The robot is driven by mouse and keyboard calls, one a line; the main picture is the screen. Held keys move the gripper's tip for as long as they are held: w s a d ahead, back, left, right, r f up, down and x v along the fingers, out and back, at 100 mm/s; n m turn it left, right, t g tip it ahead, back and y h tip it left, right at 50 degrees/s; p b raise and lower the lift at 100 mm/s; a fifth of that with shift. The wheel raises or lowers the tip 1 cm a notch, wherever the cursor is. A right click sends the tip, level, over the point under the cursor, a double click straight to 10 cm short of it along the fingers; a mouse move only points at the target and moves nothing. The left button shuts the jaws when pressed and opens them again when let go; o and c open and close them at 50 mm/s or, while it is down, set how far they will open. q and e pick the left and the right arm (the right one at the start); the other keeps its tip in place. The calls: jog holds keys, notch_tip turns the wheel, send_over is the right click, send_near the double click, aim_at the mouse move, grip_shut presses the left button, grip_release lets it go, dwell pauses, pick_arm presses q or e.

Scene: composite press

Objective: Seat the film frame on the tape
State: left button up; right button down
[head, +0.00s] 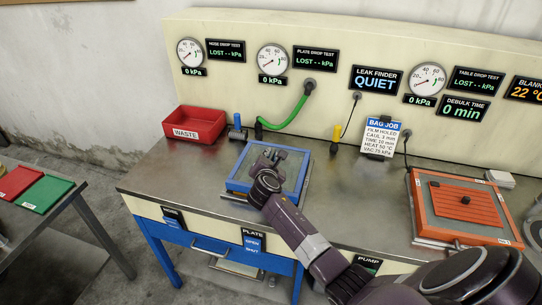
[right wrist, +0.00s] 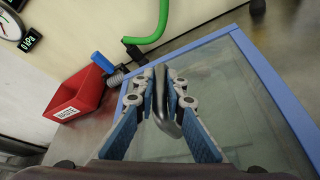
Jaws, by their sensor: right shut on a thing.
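The film frame (head: 239,187) is a blue rectangular frame with clear film across it. It lies over the plate area of the bench in the head view, and I cannot tell whether it touches the tape below. In the right wrist view its blue edge (right wrist: 272,78) runs down the right side. My right gripper (head: 271,157) is over the frame. In the right wrist view the right gripper (right wrist: 162,95) is shut on a dark grey grip bar (right wrist: 161,103), which appears to belong to the frame. The tape cannot be made out. My left gripper is not in view.
A red waste bin (head: 195,124) stands left of the frame, with a blue-handled tool (head: 237,128) beside it. A green hose (head: 285,121) hangs behind the frame. An orange press table (head: 424,230) is at the right. The bench between is mostly clear.

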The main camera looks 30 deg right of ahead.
dwell(0.5)
jog(key=c, duration=1.9)
grip_release()
jog(key=shift+s+f, duration=0.1)
jog(key=shift+f, duration=0.1)
jog(key=v, duration=1.2)
jog(key=shift+r, duration=0.1)
